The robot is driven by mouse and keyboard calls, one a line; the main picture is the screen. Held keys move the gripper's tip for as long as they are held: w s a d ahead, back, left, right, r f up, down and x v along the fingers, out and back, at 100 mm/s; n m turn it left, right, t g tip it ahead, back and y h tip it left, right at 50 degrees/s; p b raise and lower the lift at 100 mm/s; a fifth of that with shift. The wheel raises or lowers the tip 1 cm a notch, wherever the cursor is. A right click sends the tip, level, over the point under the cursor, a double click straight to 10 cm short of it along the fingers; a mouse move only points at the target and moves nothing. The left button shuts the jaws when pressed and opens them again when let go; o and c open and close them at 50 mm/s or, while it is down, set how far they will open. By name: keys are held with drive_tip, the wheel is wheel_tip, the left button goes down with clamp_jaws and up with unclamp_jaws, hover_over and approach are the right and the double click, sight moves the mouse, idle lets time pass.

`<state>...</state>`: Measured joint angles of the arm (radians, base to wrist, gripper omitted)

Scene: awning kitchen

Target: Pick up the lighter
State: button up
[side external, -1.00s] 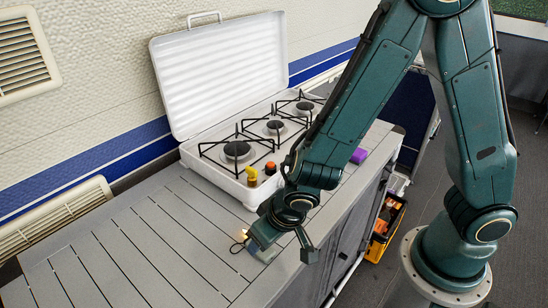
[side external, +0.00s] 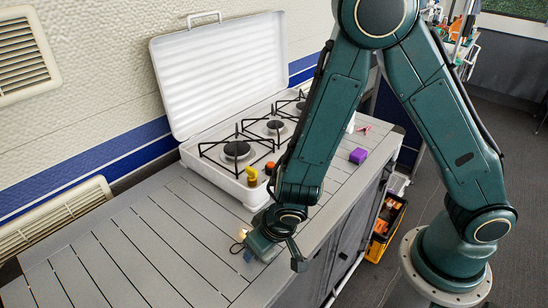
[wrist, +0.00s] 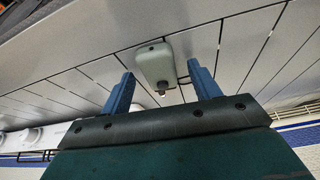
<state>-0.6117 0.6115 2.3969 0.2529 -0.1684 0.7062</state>
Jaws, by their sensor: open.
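A pale green, rounded boxy object with a small metal tip, which looks like the lighter (wrist: 155,62), lies on the slatted grey countertop in the wrist view. The two blue fingers of my gripper (wrist: 160,72) stand apart on either side of its tip end, with a gap visible at each side. In the side external view my gripper (side external: 273,259) is low over the countertop near its front edge. The object there is largely hidden by the gripper. A small yellowish piece (side external: 242,235) with a dark loop shows just left of the gripper; I cannot tell whether it belongs to the lighter.
A white camping stove (side external: 225,178) with its lid raised stands behind the gripper against the wall. A yellow item (side external: 252,173) and an orange knob sit at its front. The countertop (side external: 130,255) to the left is clear.

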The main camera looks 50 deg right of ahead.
drive_tip(key=c, duration=1.1)
drive_tip(key=shift+r, duration=0.2)
wheel_tip(320, 180, up, 20)
drive_tip(key=shift+f, duration=0.15)
idle(0.4)
drive_tip(key=shift+w, duration=0.1)
idle(0.5)
drive_tip(key=w+d, duration=0.6)
drive_tip(key=w+d+f, duration=0.1)
drive_tip(key=w+d, duration=0.4)
drive_tip(key=d, duration=0.1)
drive_tip(key=w+d, duration=0.5)
drive_tip(key=w, duration=0.1)
drive_tip(key=shift+w+d+f, duration=0.35)
drive_tip(key=shift+d+f, duration=0.05)
